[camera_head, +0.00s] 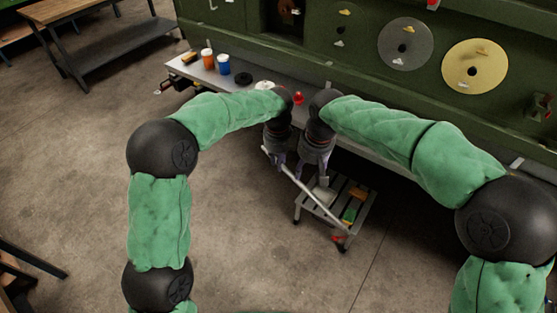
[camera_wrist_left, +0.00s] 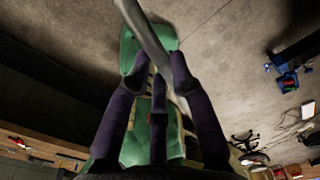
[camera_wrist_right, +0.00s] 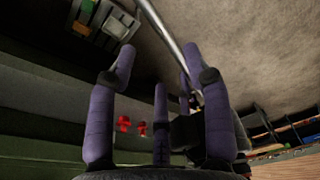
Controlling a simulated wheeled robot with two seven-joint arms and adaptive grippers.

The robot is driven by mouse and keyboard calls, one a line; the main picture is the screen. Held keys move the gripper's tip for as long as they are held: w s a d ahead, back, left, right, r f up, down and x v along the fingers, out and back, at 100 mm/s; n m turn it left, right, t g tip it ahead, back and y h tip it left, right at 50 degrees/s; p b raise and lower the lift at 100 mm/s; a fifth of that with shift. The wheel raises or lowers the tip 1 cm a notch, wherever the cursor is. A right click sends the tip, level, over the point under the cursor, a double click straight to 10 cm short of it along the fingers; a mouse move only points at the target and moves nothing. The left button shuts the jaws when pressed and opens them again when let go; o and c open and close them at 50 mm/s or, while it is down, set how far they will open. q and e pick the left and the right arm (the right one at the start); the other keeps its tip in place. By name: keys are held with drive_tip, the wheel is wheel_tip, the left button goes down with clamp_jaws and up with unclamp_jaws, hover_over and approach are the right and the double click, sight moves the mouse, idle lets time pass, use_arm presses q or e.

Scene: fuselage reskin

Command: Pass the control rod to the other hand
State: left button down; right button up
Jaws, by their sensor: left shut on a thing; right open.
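The control rod (camera_head: 306,191) is a long, thin pale bar, slanting from upper left to lower right in the head view. My left gripper (camera_head: 277,163) is shut on it near its upper left end. In the left wrist view the rod (camera_wrist_left: 153,38) runs between the purple fingers (camera_wrist_left: 161,72). My right gripper (camera_head: 317,182) is open, close to the right of the left one and beside the rod. In the right wrist view the rod (camera_wrist_right: 166,30) passes between the spread fingers (camera_wrist_right: 158,62), nearer the right finger; I cannot tell if it touches.
A small grey stand (camera_head: 309,208) with yellow, green and red items is just below the grippers. A grey shelf (camera_head: 212,75) with orange and blue cups runs along the green panel (camera_head: 350,60) behind. A wooden bench (camera_head: 60,12) stands far left. The floor at front is clear.

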wheel_tip(320, 180, up, 4)
drive_tip(key=w+d+f+m, duration=0.25)
drive_tip(key=d+f, duration=0.35)
drive_tip(key=d, duration=0.7)
wheel_tip(320, 180, down, 12)
drive_tip(key=g, duration=0.1)
drive_tip(key=s+a+f+m+y, duration=0.1)
drive_tip(key=s+a+f+m, duration=0.1)
drive_tip(key=s+f, duration=0.5)
drive_tip(key=s+a+f+m+y, duration=0.1)
drive_tip(key=s+f+m, duration=0.15)
drive_tip(key=f, duration=0.75)
drive_tip(key=s+a+f+m, duration=0.1)
drive_tip(key=s+a+f, duration=0.2)
drive_tip(key=s, duration=0.4)
drive_tip(key=s+a+f+m, duration=0.2)
drive_tip(key=s+f, duration=0.1)
drive_tip(key=s, duration=0.4)
drive_tip(key=shift+a+f+m+y, duration=0.25)
drive_tip(key=shift+a+m+y, duration=0.05)
drive_tip(key=shift+a+y, duration=0.1)
drive_tip(key=shift+w+r, duration=0.1)
